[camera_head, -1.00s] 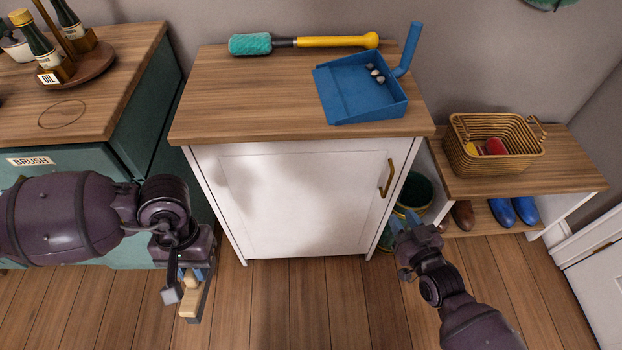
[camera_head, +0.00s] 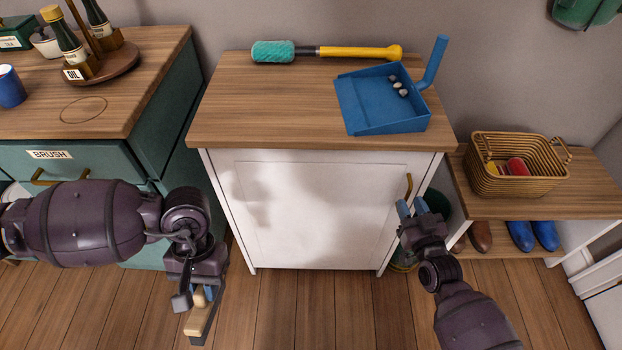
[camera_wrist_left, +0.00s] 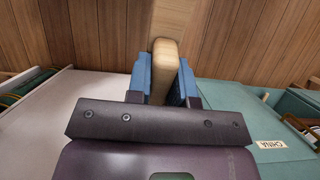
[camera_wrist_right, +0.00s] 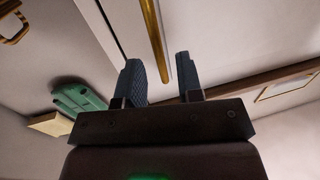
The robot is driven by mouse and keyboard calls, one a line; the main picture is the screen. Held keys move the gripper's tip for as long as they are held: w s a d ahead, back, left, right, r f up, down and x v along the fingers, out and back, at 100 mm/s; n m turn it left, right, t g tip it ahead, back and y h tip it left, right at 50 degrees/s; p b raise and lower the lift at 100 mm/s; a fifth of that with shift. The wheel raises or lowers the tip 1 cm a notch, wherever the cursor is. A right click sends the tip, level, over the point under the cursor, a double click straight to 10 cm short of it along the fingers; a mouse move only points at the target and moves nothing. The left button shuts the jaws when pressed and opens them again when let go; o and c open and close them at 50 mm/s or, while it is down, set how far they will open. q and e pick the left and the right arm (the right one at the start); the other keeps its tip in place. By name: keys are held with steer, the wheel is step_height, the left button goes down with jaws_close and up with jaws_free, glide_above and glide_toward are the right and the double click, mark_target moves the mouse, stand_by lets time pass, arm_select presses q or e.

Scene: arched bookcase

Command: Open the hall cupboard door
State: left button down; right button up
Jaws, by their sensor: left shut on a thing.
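The hall cupboard is white with a wooden top, and its door (camera_head: 310,210) is closed in the head view. A brass bar handle (camera_head: 408,187) is at the door's right edge. My right gripper (camera_head: 412,208) is open just below and in front of the handle. In the right wrist view the handle (camera_wrist_right: 156,40) runs up to the space between the open fingers (camera_wrist_right: 162,80), with nothing clearly gripped. My left gripper (camera_head: 202,296) is shut on a light wooden block-like piece (camera_wrist_left: 163,70), left of the cupboard. The rest of that held thing is partly hidden.
A blue dustpan (camera_head: 375,105) with pebbles and a yellow-handled brush (camera_head: 360,52) lie on the cupboard top. A teal cabinet (camera_head: 75,160) stands left. A low bench (camera_head: 590,195) with a wicker basket (camera_head: 515,185) and shoes stands right. Floor in front is clear.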

mark_target(407, 198)
steer(key=shift+x, duration=1.55)
steer(key=shift+c, duration=0.4)
jaws_close()
